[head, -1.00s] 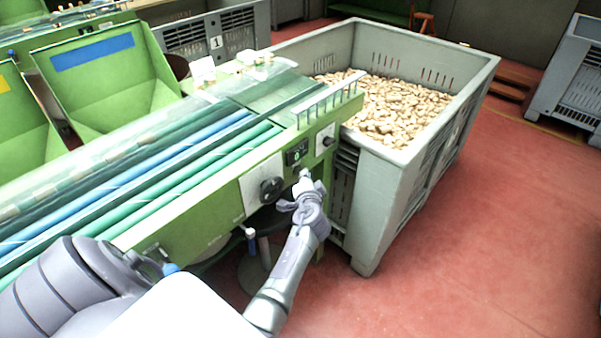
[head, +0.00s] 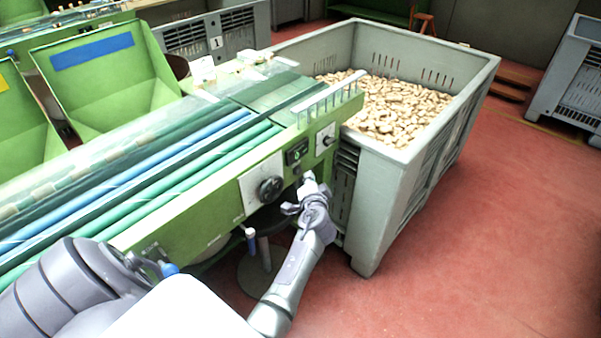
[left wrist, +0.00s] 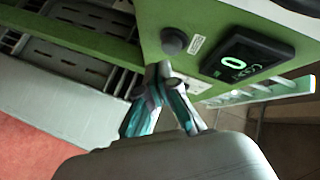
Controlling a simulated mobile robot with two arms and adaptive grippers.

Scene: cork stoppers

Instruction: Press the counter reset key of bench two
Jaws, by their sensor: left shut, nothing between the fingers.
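The green bench side carries a black counter display (head: 297,152). In the left wrist view the display (left wrist: 245,57) shows a lit green 0. A dark round key (left wrist: 173,41) sits beside it with a small white label; in the head view the key (head: 297,170) is a small dark spot below the display. My left gripper (head: 308,178) is shut and empty, just in front of the panel near the key. In the left wrist view its fingertips (left wrist: 162,72) meet below the key, apparently apart from it. My right gripper is out of view.
A black handwheel (head: 270,188) on a white plate is left of the key, and another knob (head: 327,141) is right of the display. A large grey crate (head: 385,190) of corks stands close on the right. The red floor in front is clear.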

